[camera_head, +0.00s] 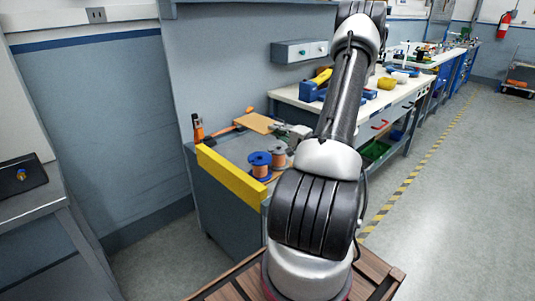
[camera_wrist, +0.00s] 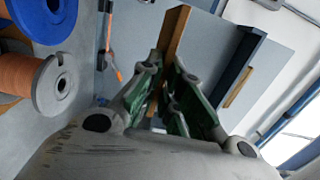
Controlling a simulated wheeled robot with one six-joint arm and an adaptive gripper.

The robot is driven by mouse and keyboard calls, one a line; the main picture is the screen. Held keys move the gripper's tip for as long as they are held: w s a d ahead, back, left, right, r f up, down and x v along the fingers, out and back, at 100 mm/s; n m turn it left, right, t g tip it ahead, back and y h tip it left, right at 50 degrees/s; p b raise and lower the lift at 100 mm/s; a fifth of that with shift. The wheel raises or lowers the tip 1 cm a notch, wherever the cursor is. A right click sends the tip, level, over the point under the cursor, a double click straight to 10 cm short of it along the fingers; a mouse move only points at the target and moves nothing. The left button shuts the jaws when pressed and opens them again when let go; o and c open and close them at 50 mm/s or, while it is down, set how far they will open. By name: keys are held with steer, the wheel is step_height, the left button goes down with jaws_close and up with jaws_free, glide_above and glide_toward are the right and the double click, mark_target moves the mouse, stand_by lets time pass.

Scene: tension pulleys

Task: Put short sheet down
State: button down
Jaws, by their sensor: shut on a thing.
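The short sheet is a thin brown board (camera_head: 257,123), seen above the back of the grey workbench in the head view. In the wrist view the sheet (camera_wrist: 174,40) is seen nearly edge-on, with its lower part between my green-padded fingers. My gripper (camera_wrist: 163,82) is shut on it. In the head view my gripper (camera_head: 291,134) is small and partly hidden behind my arm, at the right end of the sheet. I cannot tell whether the sheet touches the bench or the wall behind.
A blue spool (camera_head: 260,160) and a grey spool (camera_head: 279,153), both with copper-coloured winding, stand on the bench near the gripper. A yellow bar (camera_head: 232,177) lines the bench's front edge. An orange-and-black tool (camera_head: 198,128) stands at its left corner. Some bench surface between them looks clear.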

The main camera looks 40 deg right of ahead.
steer(key=s+d+f, duration=0.2)
steer(key=d+f, duration=0.1)
steer(key=f, duration=0.8)
steer(key=shift+s, duration=0.35)
steer(key=shift+f, duration=0.55)
steer(key=c, duration=1.6)
jaws_free()
